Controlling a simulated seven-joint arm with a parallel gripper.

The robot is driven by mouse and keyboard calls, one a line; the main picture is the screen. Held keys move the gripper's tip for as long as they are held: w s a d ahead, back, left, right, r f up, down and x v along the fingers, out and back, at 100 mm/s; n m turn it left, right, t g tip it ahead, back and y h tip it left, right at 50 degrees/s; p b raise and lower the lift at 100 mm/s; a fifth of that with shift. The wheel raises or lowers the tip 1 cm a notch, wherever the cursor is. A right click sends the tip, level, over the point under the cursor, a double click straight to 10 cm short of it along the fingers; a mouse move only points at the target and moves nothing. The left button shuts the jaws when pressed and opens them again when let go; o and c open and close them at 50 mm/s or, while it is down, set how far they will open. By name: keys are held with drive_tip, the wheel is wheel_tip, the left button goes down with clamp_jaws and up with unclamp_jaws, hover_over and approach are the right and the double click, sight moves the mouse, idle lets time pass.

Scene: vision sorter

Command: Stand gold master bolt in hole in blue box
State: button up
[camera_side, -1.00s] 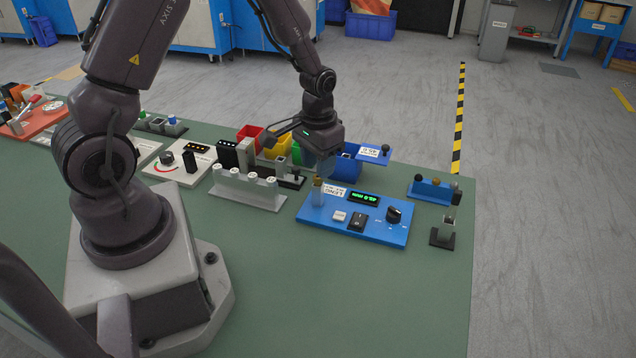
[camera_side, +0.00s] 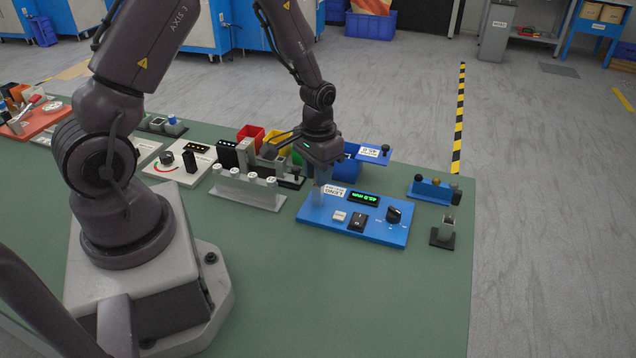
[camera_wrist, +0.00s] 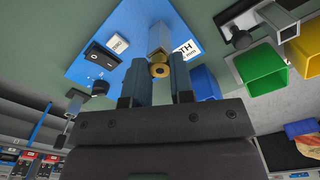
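The gold master bolt (camera_wrist: 159,70) stands upright on the grey post (camera_wrist: 160,38) at the end of the blue gauge box. It shows in the wrist view with its round head towards me. My gripper (camera_side: 320,183) points down over that post. In the wrist view my gripper (camera_wrist: 158,62) has one finger on each side of the bolt and looks open; I see no clear grip. In the side view the fingers hide the bolt. The blue gauge box (camera_side: 380,233) has a green display. A small blue box (camera_side: 368,161) labelled 45.0 with a dark knob stands behind; its hole cannot be made out.
Red, yellow, green and blue bins (camera_side: 252,133) stand behind my gripper. A grey rack (camera_side: 246,193) with several white-topped posts is to the left. A blue rack (camera_side: 430,191) and a small dark stand (camera_side: 443,235) are to the right. The front table is clear.

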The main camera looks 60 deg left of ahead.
drive_tip(key=shift+r, duration=3.15)
clamp_jaws()
drive_tip(key=shift+s+a+f, duration=0.1)
drive_tip(key=shift+a+f, duration=0.1)
drive_tip(key=shift+f, duration=0.15)
drive_tip(key=w+a+r, duration=0.3)
drive_tip(key=w+a, duration=0.5)
drive_tip(key=w, duration=0.3)
drive_tip(key=shift+w+f, duration=0.1)
drive_tip(key=shift+f, duration=2.75)
drive_tip(key=shift+f, duration=1.75)
